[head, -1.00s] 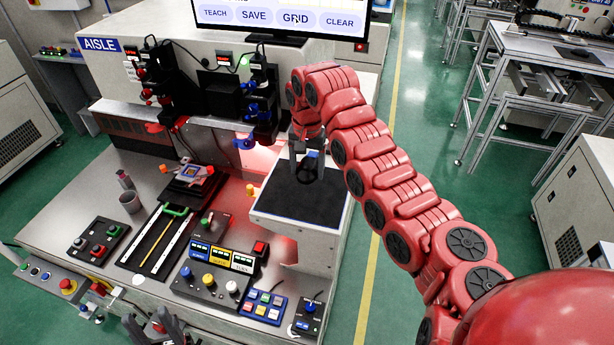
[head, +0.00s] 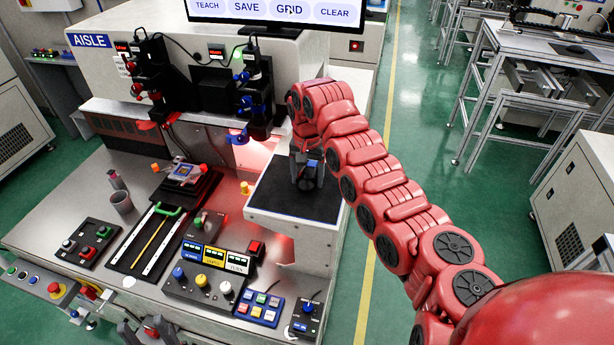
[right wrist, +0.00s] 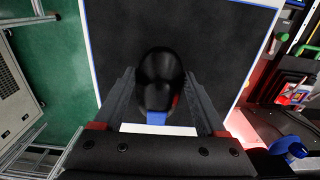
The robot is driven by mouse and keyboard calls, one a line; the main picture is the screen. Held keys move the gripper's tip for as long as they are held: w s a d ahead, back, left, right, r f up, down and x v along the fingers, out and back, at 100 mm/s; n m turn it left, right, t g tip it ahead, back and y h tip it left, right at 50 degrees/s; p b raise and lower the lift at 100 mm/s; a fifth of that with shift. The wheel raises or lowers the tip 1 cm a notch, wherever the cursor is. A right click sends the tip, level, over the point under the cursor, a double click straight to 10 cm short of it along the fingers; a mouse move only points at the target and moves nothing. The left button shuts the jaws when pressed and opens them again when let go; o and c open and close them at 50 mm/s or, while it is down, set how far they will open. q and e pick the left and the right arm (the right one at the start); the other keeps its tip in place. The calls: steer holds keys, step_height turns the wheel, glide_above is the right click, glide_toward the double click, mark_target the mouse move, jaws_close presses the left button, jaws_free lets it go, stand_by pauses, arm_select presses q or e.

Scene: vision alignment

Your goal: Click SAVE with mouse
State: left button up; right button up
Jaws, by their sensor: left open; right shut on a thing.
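The monitor (head: 348,30) at the top shows TEACH, SAVE (head: 246,6), GRID (head: 283,9) and CLEAR buttons. A small cursor (head: 291,10) lies over the GRID button. My right gripper (head: 306,172) is shut on the black mouse (right wrist: 160,75), which rests on the black mouse pad (head: 270,193). In the right wrist view my fingers (right wrist: 160,97) grip both sides of the mouse, and a blue part shows at its near end. My left gripper (head: 150,332) is at the bottom edge, open and partly cut off.
The pad stands on a raised white block. A green aisle floor (head: 420,100) lies to the right.

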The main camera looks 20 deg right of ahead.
mark_target(297, 181)
steer(key=shift+f, duration=0.55)
steer(key=shift+f+b, duration=0.6)
steer(key=shift+b, duration=0.1)
steer(key=shift+w+a+r+p, duration=0.1)
steer(key=shift+w+a+p, duration=0.2)
steer(key=shift+a, duration=0.2)
steer(key=shift+w+a+r+p, duration=0.1)
steer(key=shift+w+a+p, duration=0.15)
steer(key=shift+a, duration=0.2)
steer(key=shift+w+a+f, duration=0.15)
steer(key=shift+a, duration=0.1)
steer(key=shift+w+a, duration=0.4)
steer(key=shift+a, duration=0.2)
